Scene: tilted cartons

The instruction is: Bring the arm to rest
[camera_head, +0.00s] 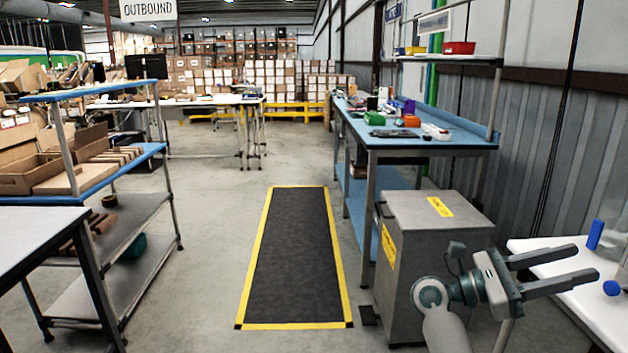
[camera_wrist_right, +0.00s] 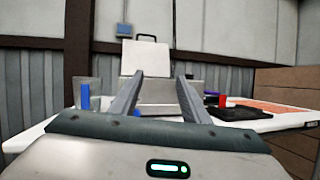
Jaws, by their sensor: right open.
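My right gripper (camera_head: 572,271) is in the head view at the lower right. Its two grey fingers are spread apart and point right, with nothing between them. It is beside a grey metal cabinet and in front of the white table (camera_head: 595,318) at the right edge. In the right wrist view the open gripper (camera_wrist_right: 157,95) points toward the white table top (camera_wrist_right: 60,118). My left gripper is not in view.
A blue object (camera_head: 594,235) stands on the white table. The grey cabinet (camera_head: 440,225) is left of it. A blue workbench (camera_head: 420,143) carries several items. A black mat with yellow edges (camera_head: 292,255) lies on clear floor. A shelf cart (camera_head: 100,180) stands left.

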